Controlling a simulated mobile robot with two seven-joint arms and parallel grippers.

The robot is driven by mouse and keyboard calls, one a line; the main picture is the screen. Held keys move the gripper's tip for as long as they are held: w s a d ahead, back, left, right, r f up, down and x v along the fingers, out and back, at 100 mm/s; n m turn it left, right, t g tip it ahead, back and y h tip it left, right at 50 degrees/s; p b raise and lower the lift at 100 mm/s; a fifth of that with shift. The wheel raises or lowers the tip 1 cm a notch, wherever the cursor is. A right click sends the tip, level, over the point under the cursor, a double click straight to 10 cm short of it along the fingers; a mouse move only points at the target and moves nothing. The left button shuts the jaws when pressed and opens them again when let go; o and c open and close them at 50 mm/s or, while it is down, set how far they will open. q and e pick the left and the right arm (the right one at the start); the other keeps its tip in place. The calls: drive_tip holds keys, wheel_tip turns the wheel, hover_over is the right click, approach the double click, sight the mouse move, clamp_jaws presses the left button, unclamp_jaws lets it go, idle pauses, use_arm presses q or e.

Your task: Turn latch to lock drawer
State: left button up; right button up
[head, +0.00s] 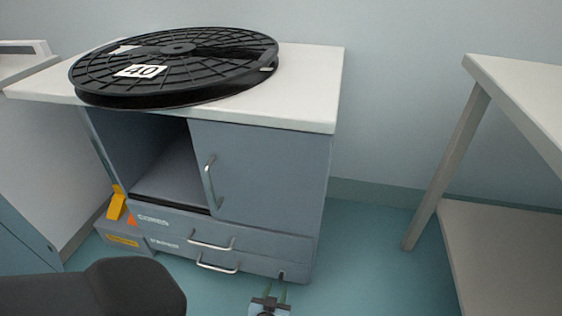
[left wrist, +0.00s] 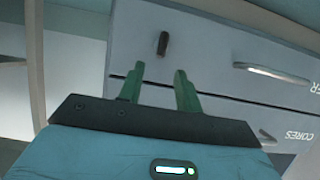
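The latch (head: 281,275) is a small dark tab near the right end of the lower drawer (head: 262,266), which is marked PAPER. In the left wrist view the latch (left wrist: 162,43) stands roughly upright, just beyond my fingertips and apart from them. The lower drawer looks shut. My left gripper (head: 275,291) is low in front of the cabinet, close to the latch. Its green fingers (left wrist: 159,69) are open with nothing between them. My right gripper is not in view.
The upper drawer (head: 290,238), marked CORES, has a metal handle (head: 212,243), as does the lower one. A cabinet door (head: 262,170) stands beside an open compartment. A large black reel (head: 175,68) lies on top. A table (head: 520,85) stands at right, with open floor between.

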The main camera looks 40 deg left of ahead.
sight(280, 278)
use_arm(q)
drive_tip(key=b+x, duration=0.2)
drive_tip(key=x, duration=0.3)
drive_tip(key=shift+a+f, duration=0.1)
drive_tip(key=shift+f, duration=0.05)
drive_tip(key=shift+w+a+f+b, duration=0.15)
drive_tip(key=shift+w+b, duration=0.15)
drive_tip(key=shift+b, duration=0.15)
drive_tip(key=shift+w+a, duration=0.15)
drive_tip(key=shift+w, duration=0.15)
drive_tip(key=shift+c, duration=0.4)
drive_tip(key=c, duration=0.5)
clamp_jaws()
